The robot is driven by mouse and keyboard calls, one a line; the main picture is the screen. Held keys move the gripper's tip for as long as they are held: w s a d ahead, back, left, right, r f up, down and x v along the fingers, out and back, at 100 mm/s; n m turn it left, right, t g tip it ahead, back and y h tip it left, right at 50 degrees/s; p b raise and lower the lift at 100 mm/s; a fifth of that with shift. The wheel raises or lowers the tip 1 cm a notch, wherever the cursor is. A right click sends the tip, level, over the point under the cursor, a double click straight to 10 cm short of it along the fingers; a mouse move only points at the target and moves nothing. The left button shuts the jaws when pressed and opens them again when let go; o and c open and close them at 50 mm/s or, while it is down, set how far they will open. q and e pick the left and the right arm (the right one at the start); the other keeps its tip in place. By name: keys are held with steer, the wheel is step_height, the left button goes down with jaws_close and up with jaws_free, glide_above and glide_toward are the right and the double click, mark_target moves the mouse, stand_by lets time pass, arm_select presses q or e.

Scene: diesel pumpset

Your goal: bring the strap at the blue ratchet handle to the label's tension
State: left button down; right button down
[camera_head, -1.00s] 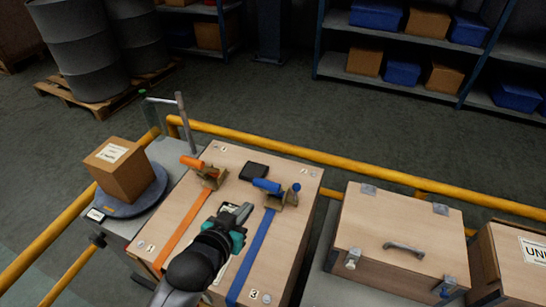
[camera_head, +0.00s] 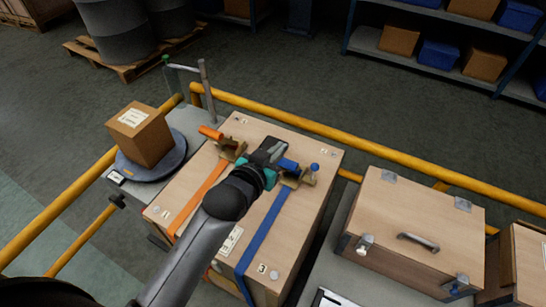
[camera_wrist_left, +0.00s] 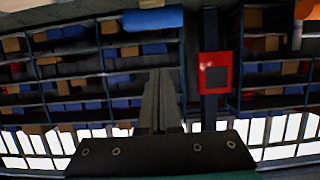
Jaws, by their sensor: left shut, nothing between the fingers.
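The blue ratchet handle (camera_head: 288,163) sits on a brass-coloured ratchet at the far part of the wooden crate (camera_head: 297,226). Its blue strap (camera_head: 262,232) runs down the crate lid towards the near side. My left gripper (camera_head: 270,150) is shut and empty, just left of the blue handle; whether they touch I cannot tell. In the left wrist view my closed fingers (camera_wrist_left: 160,100) point up, and the blue handle (camera_wrist_left: 153,18) lies beyond them at the top edge. A white label (camera_head: 230,240) lies on the lid between the straps, its text unreadable. My right gripper is not in view.
An orange ratchet handle (camera_head: 210,132) with an orange strap (camera_head: 197,200) is left of my gripper. A dark flat object (camera_head: 277,143) is partly behind the gripper. A yellow rail (camera_head: 300,125) runs behind the crate. A smaller lidded case (camera_head: 410,225) stands at right.

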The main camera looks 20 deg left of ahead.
mark_target(282, 162)
arm_select(q)
steer(key=x, duration=0.1)
steer(key=b+x, duration=0.1)
steer(key=x, duration=0.3)
steer(key=shift+w+f, duration=0.1)
steer(key=shift+f, duration=0.25)
steer(key=shift+s+a+f+b, duration=0.1)
steer(key=shift+s+f+b, duration=0.2)
steer(key=shift+s+f, duration=0.65)
steer(key=shift+s+a+f, duration=0.1)
steer(key=shift+s+f, duration=0.2)
steer(key=shift+f, duration=0.05)
steer(key=shift+f, duration=0.1)
